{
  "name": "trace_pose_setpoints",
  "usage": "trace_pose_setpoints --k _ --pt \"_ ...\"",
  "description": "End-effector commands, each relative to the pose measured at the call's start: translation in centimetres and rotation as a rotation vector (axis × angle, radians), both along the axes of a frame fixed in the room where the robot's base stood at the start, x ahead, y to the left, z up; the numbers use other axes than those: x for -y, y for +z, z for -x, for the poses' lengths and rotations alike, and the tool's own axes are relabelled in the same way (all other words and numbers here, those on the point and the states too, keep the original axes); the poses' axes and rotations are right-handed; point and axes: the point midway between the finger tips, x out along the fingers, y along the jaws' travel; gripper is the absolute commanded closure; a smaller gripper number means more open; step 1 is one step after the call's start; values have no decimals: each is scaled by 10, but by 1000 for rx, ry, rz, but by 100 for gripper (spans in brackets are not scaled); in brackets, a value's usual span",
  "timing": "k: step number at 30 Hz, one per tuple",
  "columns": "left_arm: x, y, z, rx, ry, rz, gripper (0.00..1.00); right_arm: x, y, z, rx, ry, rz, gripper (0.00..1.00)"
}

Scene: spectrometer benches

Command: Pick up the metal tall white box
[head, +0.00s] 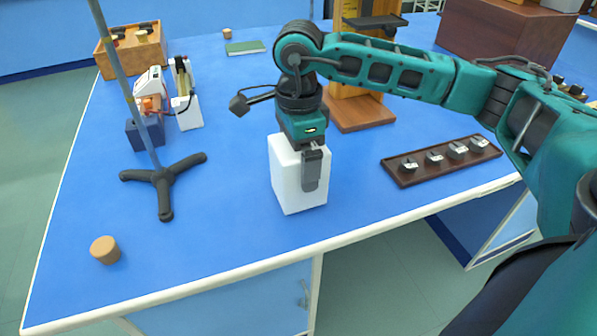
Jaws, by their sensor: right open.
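A tall white box (287,184) stands upright on the blue bench top near its front edge. My right gripper (311,184) points down over the box, with one dark finger in front of the box's right front face. The other finger is hidden, and the gripper's body covers part of the box's top. The gripper is open; I cannot tell whether its finger touches the box. The box rests on the bench. My left gripper is not in view.
A stand with a black tripod foot (163,179) and a cork (105,250) are on the left. A dark tray of weights (407,178) lies to the right. A wooden stand (360,113) is behind the box. White instruments (186,105) stand at back left. Bench around the box is clear.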

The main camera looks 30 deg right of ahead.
Motion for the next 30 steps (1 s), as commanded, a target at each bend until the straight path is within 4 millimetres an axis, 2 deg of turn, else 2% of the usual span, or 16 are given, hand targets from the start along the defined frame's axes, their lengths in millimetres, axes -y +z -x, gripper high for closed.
trace_pose_setpoints --k 1,4,12,30 --pt "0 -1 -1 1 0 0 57 0 -9 0 -2 -1 1 0" --pt "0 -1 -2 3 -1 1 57 0 -18 0 -1 -1 0 0" --pt "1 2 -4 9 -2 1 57 0 -21 0 1 -1 0 0" --pt "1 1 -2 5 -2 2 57 0 -19 -1 3 0 -1 56"
